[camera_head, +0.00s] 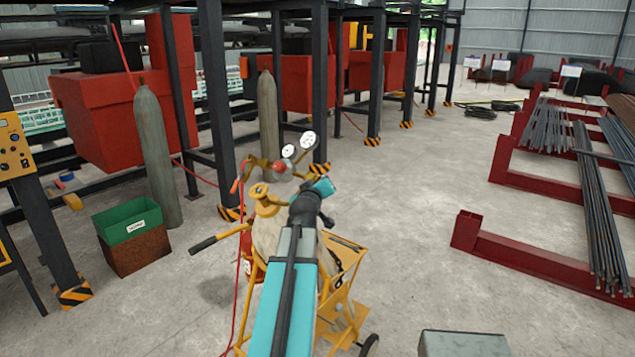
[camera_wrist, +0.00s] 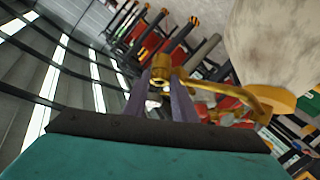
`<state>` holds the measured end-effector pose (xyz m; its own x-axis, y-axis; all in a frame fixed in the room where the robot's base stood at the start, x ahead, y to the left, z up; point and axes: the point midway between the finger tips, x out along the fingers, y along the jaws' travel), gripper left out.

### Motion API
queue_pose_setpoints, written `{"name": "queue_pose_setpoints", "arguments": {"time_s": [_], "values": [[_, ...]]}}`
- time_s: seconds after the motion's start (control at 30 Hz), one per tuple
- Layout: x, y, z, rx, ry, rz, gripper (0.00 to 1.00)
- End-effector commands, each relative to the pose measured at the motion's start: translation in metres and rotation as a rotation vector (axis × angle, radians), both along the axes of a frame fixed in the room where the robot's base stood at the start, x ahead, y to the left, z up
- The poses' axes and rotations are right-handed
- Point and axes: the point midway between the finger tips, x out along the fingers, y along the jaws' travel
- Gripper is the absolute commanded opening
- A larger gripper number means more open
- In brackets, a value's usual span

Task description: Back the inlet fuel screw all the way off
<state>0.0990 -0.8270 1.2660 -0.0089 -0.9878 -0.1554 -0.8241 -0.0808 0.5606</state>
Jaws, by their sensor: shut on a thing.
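The yellow cart (camera_head: 345,285) carries a beige cylinder (camera_head: 268,235), with a brass valve (camera_head: 268,200), two white-faced gauges (camera_head: 308,140) and a red knob (camera_head: 280,167) around its top. My teal arm reaches over the cart. Its fingers are hidden in the head view. In the wrist view my gripper (camera_wrist: 162,88) is shut on a small brass-coloured part (camera_wrist: 162,73), which I take to be the inlet fuel screw. Its thread and seat cannot be made out. The cylinder (camera_wrist: 275,45) also fills the upper right of the wrist view.
A red hose (camera_head: 239,285) hangs down the cart's left side. Two grey cylinders, one at the left (camera_head: 157,160) and one behind (camera_head: 268,115), stand near dark steel posts. A green bin (camera_head: 128,222) sits at left. Red rebar racks (camera_head: 530,260) stand at right. Floor between is clear.

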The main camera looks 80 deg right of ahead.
Motion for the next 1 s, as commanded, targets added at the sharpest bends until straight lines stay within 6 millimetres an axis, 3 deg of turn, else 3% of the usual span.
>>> {"name": "queue_pose_setpoints", "arguments": {"time_s": [1.0], "values": [[-0.0037,-0.0033,0.0052,0.107,0.202,0.195,0.02]]}}
